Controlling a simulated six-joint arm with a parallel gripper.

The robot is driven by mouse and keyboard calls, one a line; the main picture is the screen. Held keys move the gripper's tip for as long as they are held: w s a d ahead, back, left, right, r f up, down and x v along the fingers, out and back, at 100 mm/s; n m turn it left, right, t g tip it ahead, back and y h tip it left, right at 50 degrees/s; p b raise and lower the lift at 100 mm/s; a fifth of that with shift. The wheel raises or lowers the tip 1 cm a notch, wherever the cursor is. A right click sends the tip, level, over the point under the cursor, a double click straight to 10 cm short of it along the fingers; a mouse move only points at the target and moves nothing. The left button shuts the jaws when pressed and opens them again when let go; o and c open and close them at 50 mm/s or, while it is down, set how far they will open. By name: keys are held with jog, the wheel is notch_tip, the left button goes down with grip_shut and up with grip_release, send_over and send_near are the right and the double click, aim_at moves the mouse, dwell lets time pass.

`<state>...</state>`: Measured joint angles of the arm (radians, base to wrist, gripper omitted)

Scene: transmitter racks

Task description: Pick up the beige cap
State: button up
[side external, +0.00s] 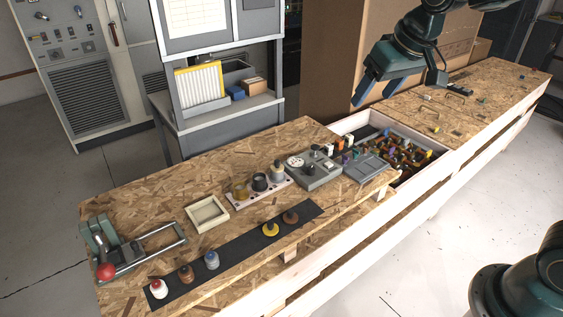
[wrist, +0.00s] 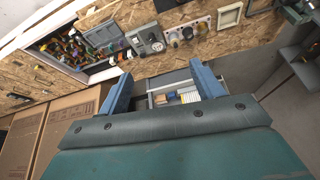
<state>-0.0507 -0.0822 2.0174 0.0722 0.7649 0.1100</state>
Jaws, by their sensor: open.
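A small pale cap, which looks like the beige cap (side external: 277,171), stands at the right end of a white plate (side external: 242,195) on the wooden bench. A black piece (side external: 260,182) and a yellowish piece (side external: 241,190) stand beside it on the plate. In the wrist view the pale cap (wrist: 173,39) is small and its colour is hard to tell. My gripper (side external: 399,90) is high above the bench, right of the cap and well apart from it. Its blue fingers also show in the wrist view (wrist: 160,70), spread wide with nothing between them.
A grey device (side external: 316,171) stands close right of the plate. A sunken bin (side external: 350,126) of coloured parts lies farther right. A black strip (side external: 240,246) with several small bottles and caps runs in front. An empty tray (side external: 207,214) and a red-knobbed clamp (side external: 105,270) are left.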

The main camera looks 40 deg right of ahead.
jog(key=w+a+f, duration=0.1)
jog(key=w+f, duration=0.3)
jog(key=w, duration=0.3)
jog(key=w+f, duration=0.4)
jog(key=w, duration=0.3)
jog(key=m, duration=0.2)
send_near(278, 161)
notch_tip(278, 161, up, 3)
jog(key=shift+s+a+g+h, duration=0.35)
jog(key=shift+a+g+h, duration=0.05)
jog(key=shift+a, duration=0.05)
jog(key=shift+f, duration=0.1)
jog(key=shift+x, duration=4.15)
jog(key=shift+w, duration=0.15)
jog(key=shift+x, duration=2.55)
jog(key=shift+c, duration=0.5)
jog(key=c, duration=1)
